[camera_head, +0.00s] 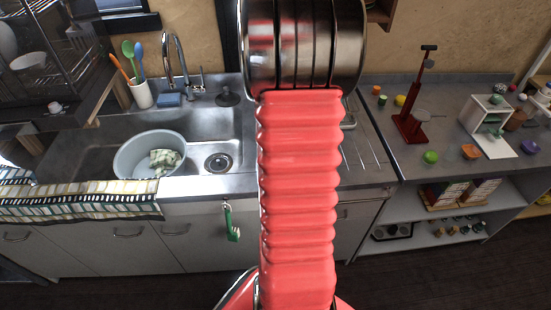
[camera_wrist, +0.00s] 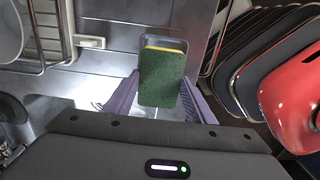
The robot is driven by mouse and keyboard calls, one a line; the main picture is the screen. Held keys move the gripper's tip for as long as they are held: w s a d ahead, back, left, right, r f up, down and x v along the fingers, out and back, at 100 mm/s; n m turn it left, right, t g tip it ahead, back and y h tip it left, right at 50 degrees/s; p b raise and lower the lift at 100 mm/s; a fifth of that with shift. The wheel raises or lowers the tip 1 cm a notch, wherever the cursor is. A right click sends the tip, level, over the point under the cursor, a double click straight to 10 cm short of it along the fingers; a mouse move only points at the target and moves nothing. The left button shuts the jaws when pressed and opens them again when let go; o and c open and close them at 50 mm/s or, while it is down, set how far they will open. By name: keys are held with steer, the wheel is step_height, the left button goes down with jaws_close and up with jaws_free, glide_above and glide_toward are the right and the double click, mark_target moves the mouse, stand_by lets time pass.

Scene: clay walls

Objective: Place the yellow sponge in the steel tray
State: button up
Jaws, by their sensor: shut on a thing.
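The sponge (camera_wrist: 160,78) is in the wrist view, its dark green scouring face towards the camera and a thin yellow strip along its top edge. My gripper (camera_wrist: 160,88) is shut on it, with one purple-grey finger on each side. A pale metal rim with rounded corners (camera_wrist: 187,41) shows just behind the top of the sponge; it may be the steel tray, but I cannot tell for sure. In the head view my red arm covers the middle, and the gripper and the held sponge are hidden there.
A sink (camera_head: 219,161) holds a grey basin (camera_head: 125,163) with a cloth. A blue sponge (camera_head: 169,99) and a utensil cup (camera_head: 141,94) stand behind it. In the wrist view, a red object (camera_wrist: 292,105) and dark plates (camera_wrist: 245,75) are close on the right, a wire rack (camera_wrist: 48,45) left.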

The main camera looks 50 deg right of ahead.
steer(key=shift+f, duration=1.85)
steer(key=o, duration=1)
steer(key=shift+f, duration=0.1)
step_height(320, 180, up, 12)
steer(key=shift+r, duration=0.1)
